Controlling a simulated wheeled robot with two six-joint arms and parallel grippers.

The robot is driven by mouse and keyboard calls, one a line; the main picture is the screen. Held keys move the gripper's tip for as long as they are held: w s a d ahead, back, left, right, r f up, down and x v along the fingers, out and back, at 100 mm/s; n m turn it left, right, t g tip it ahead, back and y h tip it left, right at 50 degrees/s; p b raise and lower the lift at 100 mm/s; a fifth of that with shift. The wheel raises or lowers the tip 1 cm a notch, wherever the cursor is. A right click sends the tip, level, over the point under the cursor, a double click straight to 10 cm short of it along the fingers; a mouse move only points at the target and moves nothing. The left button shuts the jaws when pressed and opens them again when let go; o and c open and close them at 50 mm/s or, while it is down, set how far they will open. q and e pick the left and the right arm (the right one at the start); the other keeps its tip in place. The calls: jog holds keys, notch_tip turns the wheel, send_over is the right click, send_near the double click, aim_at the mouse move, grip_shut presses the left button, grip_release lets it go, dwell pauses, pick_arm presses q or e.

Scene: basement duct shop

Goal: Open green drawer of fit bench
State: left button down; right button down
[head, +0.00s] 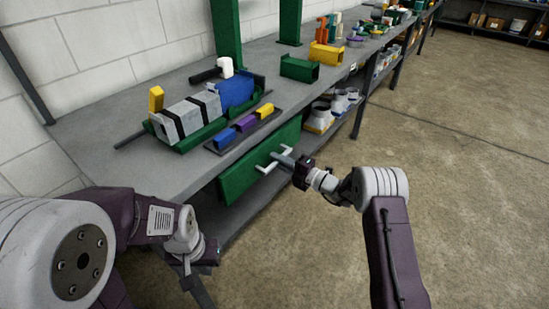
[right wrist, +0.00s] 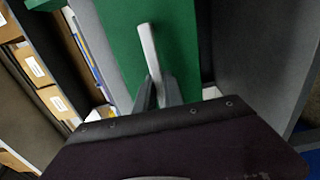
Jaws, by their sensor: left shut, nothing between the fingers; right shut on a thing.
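The green drawer (head: 240,178) hangs under the grey top of the fit bench (head: 175,187), and its front carries a light bar handle (head: 269,163). My right gripper (head: 282,158) is shut on the handle, at the drawer's front. In the right wrist view the handle (right wrist: 149,48) stands between the fingers, with the green drawer front (right wrist: 180,25) behind it. I cannot tell whether the drawer stands out from the bench. My left gripper (head: 190,265) is shut and empty, low in front of the bench, left of the drawer.
On the bench top are a green tray with grey and blue parts (head: 195,112), a strip of coloured blocks (head: 243,127) and a green box (head: 299,68). White items (head: 325,112) sit on the shelf below. The concrete floor (head: 450,190) to the right is clear.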

jog(key=p+v, duration=0.5)
jog(key=v, duration=1.1)
jog(key=shift+s+d+p, duration=0.2)
jog(key=shift+p, duration=0.15)
jog(key=c, duration=1.4)
grip_release()
jog(key=shift+c, duration=0.2)
jog(key=v, duration=0.9)
jog(key=shift+p, duration=0.4)
